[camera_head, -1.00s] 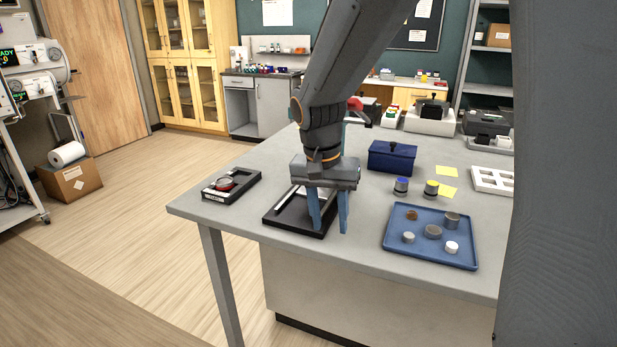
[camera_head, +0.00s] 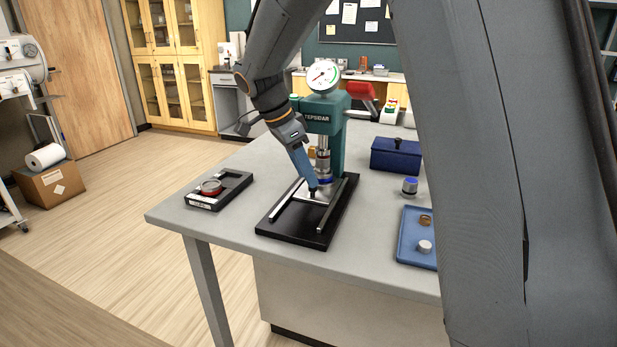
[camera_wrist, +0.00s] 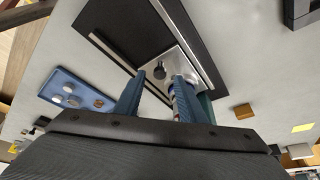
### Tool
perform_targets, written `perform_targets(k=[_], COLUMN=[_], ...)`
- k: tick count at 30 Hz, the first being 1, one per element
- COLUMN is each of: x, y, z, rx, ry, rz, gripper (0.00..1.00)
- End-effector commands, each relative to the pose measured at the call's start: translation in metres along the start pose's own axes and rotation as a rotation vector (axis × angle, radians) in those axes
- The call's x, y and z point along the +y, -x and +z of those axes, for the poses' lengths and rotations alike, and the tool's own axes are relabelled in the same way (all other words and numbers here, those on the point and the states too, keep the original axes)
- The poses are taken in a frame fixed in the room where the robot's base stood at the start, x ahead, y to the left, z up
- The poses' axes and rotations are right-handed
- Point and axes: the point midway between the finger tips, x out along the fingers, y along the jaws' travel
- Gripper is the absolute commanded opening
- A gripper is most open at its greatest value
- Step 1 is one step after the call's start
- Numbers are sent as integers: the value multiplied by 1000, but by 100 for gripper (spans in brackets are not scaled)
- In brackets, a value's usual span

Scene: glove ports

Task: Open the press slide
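The teal press (camera_head: 338,135) with a round dial gauge stands on the grey bench. Its black base (camera_head: 290,232) carries two metal rails. The press slide, a silver plate (camera_wrist: 178,60), lies between the rails and is partly hidden by my arm in the head view. Its dark knob (camera_wrist: 159,72) shows between and just beyond my fingertips in the wrist view. My gripper (camera_head: 311,188) points down at the slide beside the press column. In the wrist view my gripper (camera_wrist: 158,82) has its blue fingers apart, with a gap on both sides of the knob.
A black tray (camera_head: 203,202) with a red-rimmed round item lies left of the base. The bench's front edge is close to the base.

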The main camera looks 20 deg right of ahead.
Motion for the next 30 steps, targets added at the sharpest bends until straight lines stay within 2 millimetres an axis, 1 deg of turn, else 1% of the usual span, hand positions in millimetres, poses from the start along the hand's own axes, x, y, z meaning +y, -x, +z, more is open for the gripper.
perform_targets(k=[1, 3, 6, 9, 16, 20, 21, 22, 23, 28, 30], x=[1, 0, 0, 0, 0, 0, 0, 0, 0, 0, 3], y=[-7, -15, -22, -26, -26, -26, -26, -26, -26, -26, -24], z=[0, -1, -2, -1, -1, -1, -1, -1, -1, -1, 2], rx=[0, 0, 0, 0, 0, 0, 0, 0, 0, 0, 0], ry=[0, -1, -1, -1, 0, 0, 0, 0, 0, 0, 1], rz=[3, 2, 1, 0, 0, 0, 0, 0, 0, 0, 0], gripper=[37, 37, 37, 37, 37, 15, 8, 3, 0, 0, 0])
